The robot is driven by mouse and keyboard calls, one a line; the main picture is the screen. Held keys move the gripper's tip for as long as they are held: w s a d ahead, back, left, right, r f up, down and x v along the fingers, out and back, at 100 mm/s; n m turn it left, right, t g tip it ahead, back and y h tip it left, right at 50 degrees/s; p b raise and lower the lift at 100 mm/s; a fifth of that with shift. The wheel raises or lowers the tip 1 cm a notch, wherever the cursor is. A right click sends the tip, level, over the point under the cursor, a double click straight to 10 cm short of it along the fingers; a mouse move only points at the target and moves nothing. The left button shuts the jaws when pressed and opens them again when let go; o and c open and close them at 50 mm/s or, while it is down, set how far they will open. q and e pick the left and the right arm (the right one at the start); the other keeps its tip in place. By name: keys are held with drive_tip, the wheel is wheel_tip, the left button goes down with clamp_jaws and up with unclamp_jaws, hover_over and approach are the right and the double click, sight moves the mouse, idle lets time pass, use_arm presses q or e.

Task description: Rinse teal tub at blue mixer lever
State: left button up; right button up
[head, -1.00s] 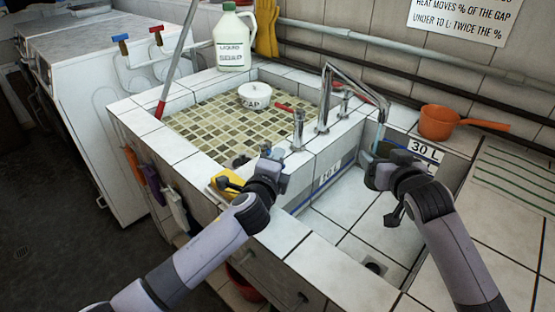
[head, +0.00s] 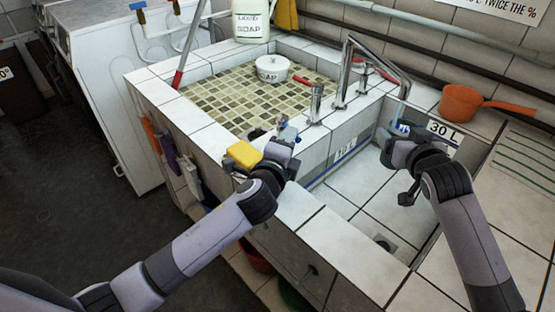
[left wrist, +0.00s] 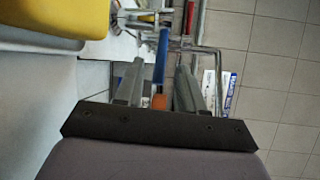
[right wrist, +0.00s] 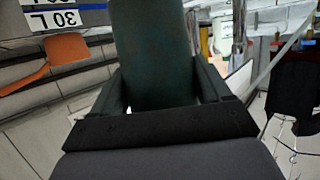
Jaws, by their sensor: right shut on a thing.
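The blue mixer lever (left wrist: 160,55) shows between the two spread fingers of my left gripper (left wrist: 157,85) in the left wrist view. A gap shows beside the lever; I cannot tell if a finger touches it. In the head view my left gripper (head: 284,132) is at the sink's front rim beside the yellow sponge. My right gripper (right wrist: 160,95) is shut on the dark teal tub (right wrist: 150,45), which fills the space between its fingers. In the head view my right gripper (head: 392,145) is below the tap spout (head: 405,92) and mostly hides the tub. A thin pale stream appears under the spout.
The yellow sponge (head: 243,154) lies on the rim by my left gripper. An orange pan (head: 460,103) stands on the right ledge. The tiled basin floor (head: 355,208) below is clear.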

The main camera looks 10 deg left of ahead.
use_arm(q)
drive_tip(key=shift+s+a+r, duration=0.1)
drive_tip(key=shift+s+r, duration=0.1)
drive_tip(key=shift+s, duration=1.05)
drive_tip(key=shift+s+a+r, duration=0.15)
drive_tip(key=shift+s, duration=1.1)
drive_tip(key=shift+s+a+r, duration=0.1)
drive_tip(key=shift+s+r, duration=0.1)
drive_tip(key=shift+s, duration=1.05)
